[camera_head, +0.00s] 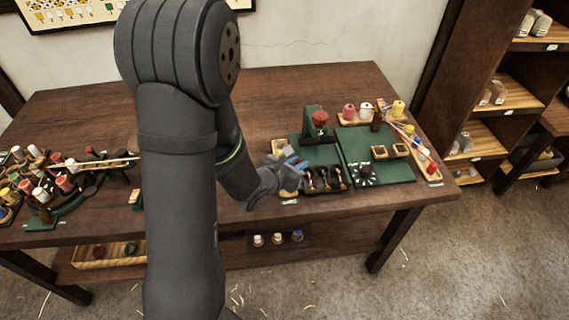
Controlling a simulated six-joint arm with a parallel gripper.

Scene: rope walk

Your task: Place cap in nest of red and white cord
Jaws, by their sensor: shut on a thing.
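My gripper (291,163) is low over the left end of the green work mats on the table. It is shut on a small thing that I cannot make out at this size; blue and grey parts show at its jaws. A light wooden block (289,183) is just below it. Two small square wooden nests (380,152) sit on the right-hand green mat. Which belongs to the red and white cord, I cannot tell. Thin multicoloured cords (405,134) run to a wooden strip at the right with red and white pieces.
A dark compartment tray (326,179) lies right of my gripper. Pink, white and yellow spools (366,109) stand at the back. Many spools (62,180) crowd the left. Bare table (262,100) lies behind.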

